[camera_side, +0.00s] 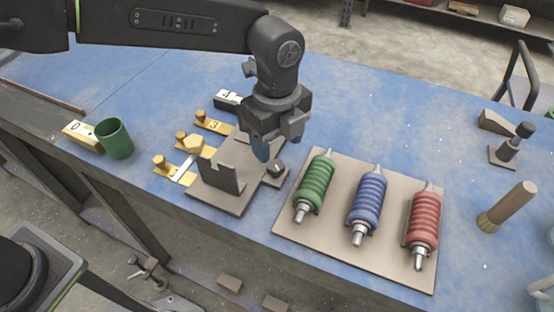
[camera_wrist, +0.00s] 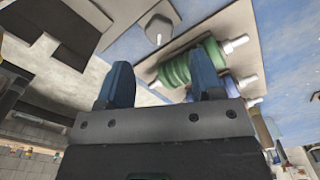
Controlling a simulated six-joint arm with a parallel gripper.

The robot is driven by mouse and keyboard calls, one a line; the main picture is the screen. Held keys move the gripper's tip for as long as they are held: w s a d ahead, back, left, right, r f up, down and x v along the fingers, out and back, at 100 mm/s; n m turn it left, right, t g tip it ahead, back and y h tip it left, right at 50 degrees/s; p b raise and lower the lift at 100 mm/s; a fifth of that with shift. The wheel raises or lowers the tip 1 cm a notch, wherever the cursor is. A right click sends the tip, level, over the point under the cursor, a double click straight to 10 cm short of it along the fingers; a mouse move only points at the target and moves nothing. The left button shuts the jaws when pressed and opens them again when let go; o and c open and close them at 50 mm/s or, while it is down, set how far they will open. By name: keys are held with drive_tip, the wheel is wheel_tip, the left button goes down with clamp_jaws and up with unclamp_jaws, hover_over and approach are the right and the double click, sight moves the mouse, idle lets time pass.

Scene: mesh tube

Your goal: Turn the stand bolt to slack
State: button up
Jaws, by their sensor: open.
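The stand (camera_side: 216,202) is a grey-brown plate with upright brackets, left of the middle of the table. The stand bolt appears to be the small grey block (camera_side: 278,166) at the stand's right end. It also shows in the wrist view (camera_wrist: 158,28), beyond the fingertips. My gripper (camera_side: 266,150) is above the stand's right side, close to the bolt. The side view does not show clearly whether a finger touches the bolt. Part of the stand is hidden behind my gripper.
Right of the stand, a beige board (camera_side: 288,236) carries a green (camera_side: 315,187), a blue (camera_side: 367,203) and a red ribbed tube (camera_side: 423,222). Numbered brass pieces (camera_side: 213,123) and a green cup (camera_side: 115,139) are to the left.

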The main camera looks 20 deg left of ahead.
sight(277, 166)
wheel_tip(277, 166, down, 6)
drive_tip(key=shift+f, duration=0.1)
idle(0.4)
drive_tip(key=c, duration=0.9)
